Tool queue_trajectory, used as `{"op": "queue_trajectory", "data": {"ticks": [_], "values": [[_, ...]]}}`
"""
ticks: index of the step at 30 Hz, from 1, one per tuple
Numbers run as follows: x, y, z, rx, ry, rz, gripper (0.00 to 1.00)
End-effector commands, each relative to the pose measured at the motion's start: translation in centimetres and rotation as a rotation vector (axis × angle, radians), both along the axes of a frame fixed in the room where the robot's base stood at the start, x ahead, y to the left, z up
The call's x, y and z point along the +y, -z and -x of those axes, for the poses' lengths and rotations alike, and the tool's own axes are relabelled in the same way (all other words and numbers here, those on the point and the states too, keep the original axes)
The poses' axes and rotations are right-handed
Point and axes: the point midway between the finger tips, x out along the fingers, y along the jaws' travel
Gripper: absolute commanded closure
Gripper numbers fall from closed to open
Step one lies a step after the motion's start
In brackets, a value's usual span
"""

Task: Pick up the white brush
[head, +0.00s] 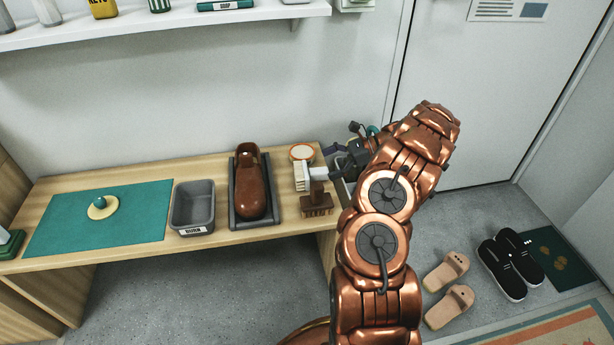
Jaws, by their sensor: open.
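The white brush (301,177) is at the right end of the wooden bench, with its pale bristles showing. My gripper (331,163) is open just to the right of it, its dark fingers pointing left toward the brush. I cannot tell whether a finger touches it. A brown brush (317,206) sits right in front of the white one. My copper arm hides the part of the scene to the right of the gripper.
A round tin (302,152) stands behind the white brush. A brown shoe (250,188) rests on a dark tray (273,211) to the left, beside a grey bin (193,207) and a teal mat (140,222). A shelf (160,28) hangs above. Slippers (446,271) lie on the floor.

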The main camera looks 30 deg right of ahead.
Motion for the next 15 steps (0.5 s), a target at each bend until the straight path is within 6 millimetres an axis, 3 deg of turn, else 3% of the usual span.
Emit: {"op": "queue_trajectory", "data": {"ticks": [15], "values": [[3.6, 1.9, -1.8, 0.0, -0.004, -0.001, 0.0]]}}
